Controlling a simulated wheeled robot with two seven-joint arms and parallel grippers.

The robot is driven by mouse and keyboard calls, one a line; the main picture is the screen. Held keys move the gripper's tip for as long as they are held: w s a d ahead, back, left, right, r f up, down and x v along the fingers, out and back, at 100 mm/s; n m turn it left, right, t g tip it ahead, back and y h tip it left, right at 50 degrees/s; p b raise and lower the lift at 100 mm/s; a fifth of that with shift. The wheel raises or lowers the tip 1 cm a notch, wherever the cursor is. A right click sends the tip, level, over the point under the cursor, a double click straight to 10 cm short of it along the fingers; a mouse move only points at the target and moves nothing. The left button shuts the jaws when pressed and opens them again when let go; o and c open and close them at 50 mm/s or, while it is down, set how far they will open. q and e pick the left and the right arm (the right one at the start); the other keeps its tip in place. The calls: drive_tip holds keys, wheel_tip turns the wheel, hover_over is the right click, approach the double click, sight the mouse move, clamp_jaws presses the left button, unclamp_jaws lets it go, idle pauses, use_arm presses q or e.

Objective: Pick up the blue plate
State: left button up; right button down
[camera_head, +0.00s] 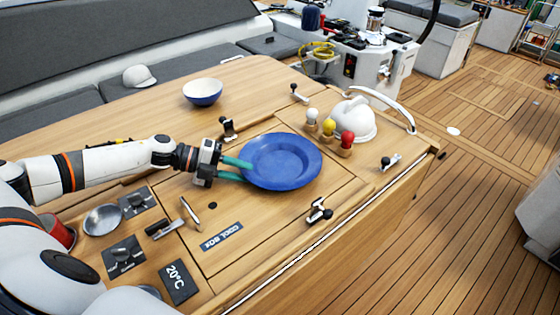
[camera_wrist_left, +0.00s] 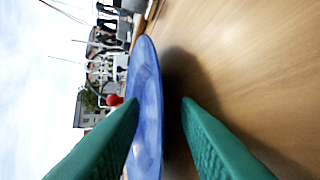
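The blue plate (camera_head: 285,160) lies on the wooden cockpit table, on the hatch marked "COOL BOX". In the left wrist view the plate (camera_wrist_left: 149,95) is seen edge-on, with a dark shadow beneath it on the wood. My left gripper (camera_head: 236,169) is at the plate's left rim, its two teal fingers spread apart. In the wrist view the left gripper (camera_wrist_left: 160,103) is open, with the rim between the fingers and closer to the left-hand one. I cannot tell whether that finger touches it. My right gripper is not in view.
A blue-and-white bowl (camera_head: 203,91) sits farther back. Metal latches (camera_head: 319,211) stick up around the hatch. A small metal bowl (camera_head: 103,219) is at left.

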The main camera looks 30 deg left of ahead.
use_arm(q)
clamp_jaws()
drive_tip(key=shift+r, duration=0.2)
